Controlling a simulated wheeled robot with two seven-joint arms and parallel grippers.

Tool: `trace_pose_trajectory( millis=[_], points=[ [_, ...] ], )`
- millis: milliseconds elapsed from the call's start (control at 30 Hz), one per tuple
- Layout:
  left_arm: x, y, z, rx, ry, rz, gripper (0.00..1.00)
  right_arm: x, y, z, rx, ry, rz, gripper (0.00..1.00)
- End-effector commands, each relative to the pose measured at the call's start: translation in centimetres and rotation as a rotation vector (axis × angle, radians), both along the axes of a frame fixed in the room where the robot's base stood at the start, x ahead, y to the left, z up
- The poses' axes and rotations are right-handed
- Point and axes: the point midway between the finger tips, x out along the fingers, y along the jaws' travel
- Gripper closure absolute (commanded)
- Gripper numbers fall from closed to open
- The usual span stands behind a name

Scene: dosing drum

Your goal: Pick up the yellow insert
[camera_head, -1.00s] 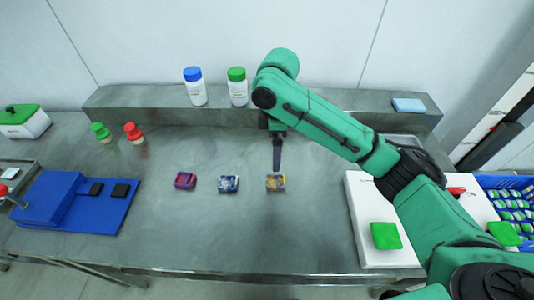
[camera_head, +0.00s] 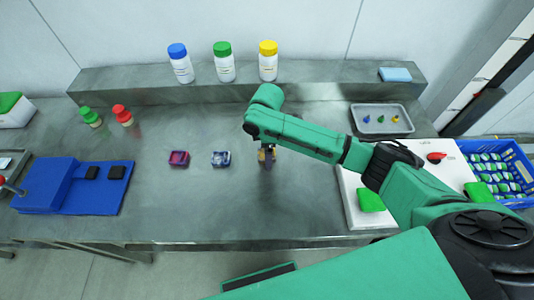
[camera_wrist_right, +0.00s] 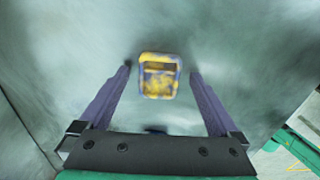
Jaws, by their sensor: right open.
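The yellow insert (camera_wrist_right: 160,82), a small block with yellow and dark purple-blue markings, lies on the grey bench. In the head view the insert (camera_head: 262,154) is mostly hidden by my right gripper (camera_head: 267,160), which points down over it. In the right wrist view my right gripper (camera_wrist_right: 160,72) is open, with one purple finger on each side of the insert. Gaps show between the insert and both fingertips. How high the fingertips are above the bench is hard to tell. My left gripper is not in view.
A blue-marked insert (camera_head: 221,159) and a red-purple insert (camera_head: 179,158) lie to the left. Blue-, green- and yellow-capped bottles (camera_head: 268,61) stand on the back ledge. A grey tray (camera_head: 357,127) and a white board (camera_head: 348,194) are at right. The bench front is clear.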

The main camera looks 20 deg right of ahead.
Motion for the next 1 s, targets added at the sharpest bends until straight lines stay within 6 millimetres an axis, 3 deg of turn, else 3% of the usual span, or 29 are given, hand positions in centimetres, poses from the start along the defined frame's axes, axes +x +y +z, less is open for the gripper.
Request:
trace_pose_trajectory(
  millis=[67,100,300,333,567,733,867,1000],
  points=[
    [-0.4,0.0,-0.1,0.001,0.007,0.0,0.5,0.0,0.0,0.0,0.0,0.0,0.0,0.03],
    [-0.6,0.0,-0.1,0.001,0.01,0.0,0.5,0.0,0.0,0.0,0.0,0.0,0.0,0.1],
    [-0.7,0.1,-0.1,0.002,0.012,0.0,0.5,0.0,0.0,0.0,0.001,0.001,0.0,0.87],
    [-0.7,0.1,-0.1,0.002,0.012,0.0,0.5,0.0,0.0,0.0,0.001,0.001,0.0,0.92],
    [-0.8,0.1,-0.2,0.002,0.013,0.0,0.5,0.0,0.0,0.1,0.001,0.0,0.0,0.92],
    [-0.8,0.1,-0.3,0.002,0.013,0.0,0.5,0.1,0.1,1.4,0.003,-0.001,0.0,0.92],
    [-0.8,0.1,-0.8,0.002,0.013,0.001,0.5,0.1,0.1,4.2,0.004,-0.004,0.002,0.92],
    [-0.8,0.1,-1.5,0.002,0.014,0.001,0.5,0.1,0.1,9.2,0.004,-0.008,0.003,0.92]
  ],
)
